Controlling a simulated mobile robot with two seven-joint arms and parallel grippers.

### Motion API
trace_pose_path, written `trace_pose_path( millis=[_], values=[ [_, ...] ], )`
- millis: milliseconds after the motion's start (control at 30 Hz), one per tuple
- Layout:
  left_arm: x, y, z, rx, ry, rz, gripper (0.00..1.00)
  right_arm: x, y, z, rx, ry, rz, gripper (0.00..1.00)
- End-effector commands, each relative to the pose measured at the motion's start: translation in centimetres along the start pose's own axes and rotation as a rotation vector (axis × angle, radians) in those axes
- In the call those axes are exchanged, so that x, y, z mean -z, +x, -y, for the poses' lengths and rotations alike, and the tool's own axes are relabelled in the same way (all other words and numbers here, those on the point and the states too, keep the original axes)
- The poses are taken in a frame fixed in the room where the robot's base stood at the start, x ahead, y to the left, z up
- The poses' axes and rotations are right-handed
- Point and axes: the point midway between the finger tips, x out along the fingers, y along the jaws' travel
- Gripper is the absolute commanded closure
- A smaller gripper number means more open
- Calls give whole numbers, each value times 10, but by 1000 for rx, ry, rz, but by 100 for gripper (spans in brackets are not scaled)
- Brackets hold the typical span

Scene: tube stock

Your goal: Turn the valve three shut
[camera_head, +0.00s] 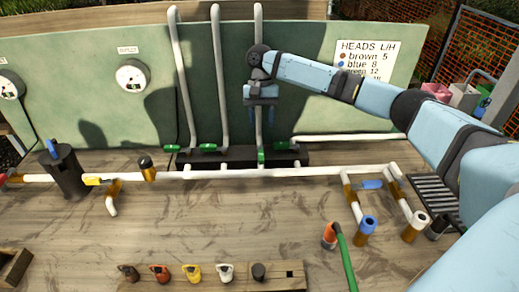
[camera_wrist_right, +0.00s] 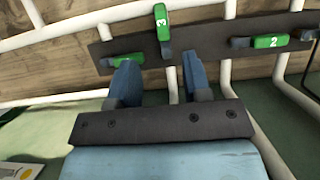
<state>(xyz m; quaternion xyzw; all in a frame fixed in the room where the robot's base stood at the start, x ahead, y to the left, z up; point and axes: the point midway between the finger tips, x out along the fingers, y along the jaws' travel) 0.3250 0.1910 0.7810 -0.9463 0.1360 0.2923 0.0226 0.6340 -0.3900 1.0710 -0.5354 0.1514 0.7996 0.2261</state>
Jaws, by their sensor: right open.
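Valve three (camera_head: 261,157) is a green lever on the dark manifold bar (camera_head: 300,158), below my right gripper in the head view. In the right wrist view, the lever marked 3 (camera_wrist_right: 162,22) stands along its white pipe, while the lever marked 2 (camera_wrist_right: 270,41) lies across its own. My right gripper (camera_head: 261,120) points down, open and empty, just above valve three. In the right wrist view, its two blue fingers (camera_wrist_right: 158,78) are apart, and lever 3 is beyond their tips, roughly in line with the gap. My left gripper is not in view.
Other green levers (camera_head: 208,147) (camera_head: 283,145) sit crosswise on both sides of valve three. White vertical pipes (camera_head: 220,80) rise before the green panel (camera_head: 95,70). A horizontal white pipe (camera_head: 230,174) runs in front. Coloured tags (camera_head: 194,272) lie on a wooden board nearer.

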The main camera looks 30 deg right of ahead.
Motion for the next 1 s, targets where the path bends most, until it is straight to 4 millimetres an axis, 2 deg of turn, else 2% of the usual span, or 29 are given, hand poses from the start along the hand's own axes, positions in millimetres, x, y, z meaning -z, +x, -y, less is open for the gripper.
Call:
trace_pose_path(
  millis=[33, 200, 400, 500, 900, 967, 1000],
  values=[
    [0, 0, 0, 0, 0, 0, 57, 0, 12, 0, -2, -1, 2, 55],
    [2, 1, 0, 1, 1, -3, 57, -1, 49, 0, -2, -1, 2, 55],
    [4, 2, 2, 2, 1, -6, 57, 0, 83, 0, -1, 0, 1, 55],
    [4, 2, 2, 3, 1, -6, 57, 0, 93, 0, -1, 0, 1, 55],
    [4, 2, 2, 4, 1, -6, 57, 0, 101, 0, 1, -1, 0, 55],
    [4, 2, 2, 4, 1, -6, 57, 0, 101, 0, 1, -1, 0, 67],
    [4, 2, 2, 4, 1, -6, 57, 0, 101, 0, 1, -1, 0, 76]
  ],
)
